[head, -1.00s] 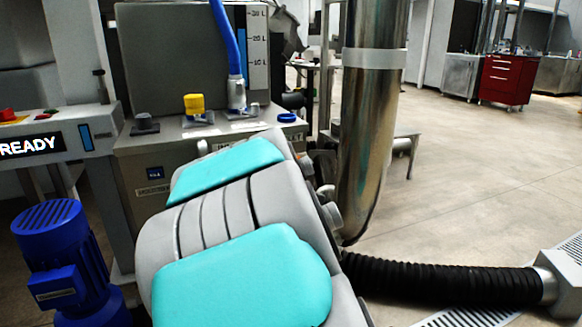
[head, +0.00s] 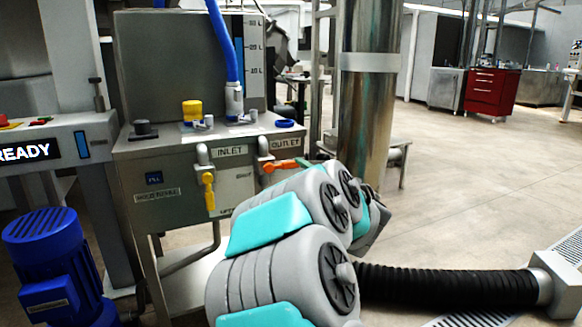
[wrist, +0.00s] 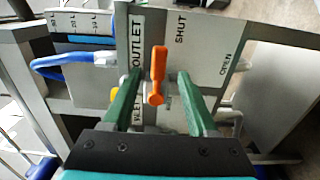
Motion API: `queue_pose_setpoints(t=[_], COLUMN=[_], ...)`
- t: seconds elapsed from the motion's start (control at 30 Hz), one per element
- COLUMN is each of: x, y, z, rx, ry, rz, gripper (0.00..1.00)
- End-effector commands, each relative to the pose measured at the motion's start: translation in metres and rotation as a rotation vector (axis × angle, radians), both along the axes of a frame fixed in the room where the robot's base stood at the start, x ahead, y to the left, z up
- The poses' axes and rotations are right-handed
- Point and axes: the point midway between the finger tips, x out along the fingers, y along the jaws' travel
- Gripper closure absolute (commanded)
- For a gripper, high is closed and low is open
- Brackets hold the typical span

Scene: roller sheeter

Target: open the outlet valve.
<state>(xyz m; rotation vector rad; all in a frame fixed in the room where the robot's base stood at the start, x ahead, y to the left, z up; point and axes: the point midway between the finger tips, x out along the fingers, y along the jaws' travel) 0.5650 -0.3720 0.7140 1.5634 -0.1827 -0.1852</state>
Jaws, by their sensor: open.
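The outlet valve's orange handle (head: 281,166) lies roughly level on the front of the grey tank cabinet, under the OUTLET label (head: 285,142). In the wrist view the orange handle (wrist: 158,62) shows between the two green fingers of my gripper (wrist: 159,74). The fingers are open, one on each side, with gaps to the handle. The SHUT label (wrist: 180,33) and OPEN label (wrist: 225,64) are on the panel beside it. In the head view my arm hides most of the gripper; only a bit of green shows by the handle's right end.
The inlet valve's yellow handle (head: 208,190) hangs down left of the outlet. A steel column (head: 366,110) stands close to the right of my arm. A black hose (head: 450,286) runs along the floor at right. A blue motor (head: 55,265) stands at left.

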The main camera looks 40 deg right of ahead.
Motion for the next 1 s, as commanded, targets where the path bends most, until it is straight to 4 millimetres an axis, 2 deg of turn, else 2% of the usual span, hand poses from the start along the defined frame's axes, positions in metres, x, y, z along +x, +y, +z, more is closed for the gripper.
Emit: queue_pose_setpoints(t=[0.4,0.53,0.77,1.0], x=[0.057,0.063,0.064,0.064], y=[-0.012,-0.015,-0.016,-0.015], z=[0.001,0.001,0.001,0.001], rx=[-0.002,-0.001,-0.001,-0.001], ry=[-0.003,-0.001,-0.001,-0.001], rz=[0.003,-0.001,-0.002,-0.002], gripper=[0.41,0.41,0.41,0.67])
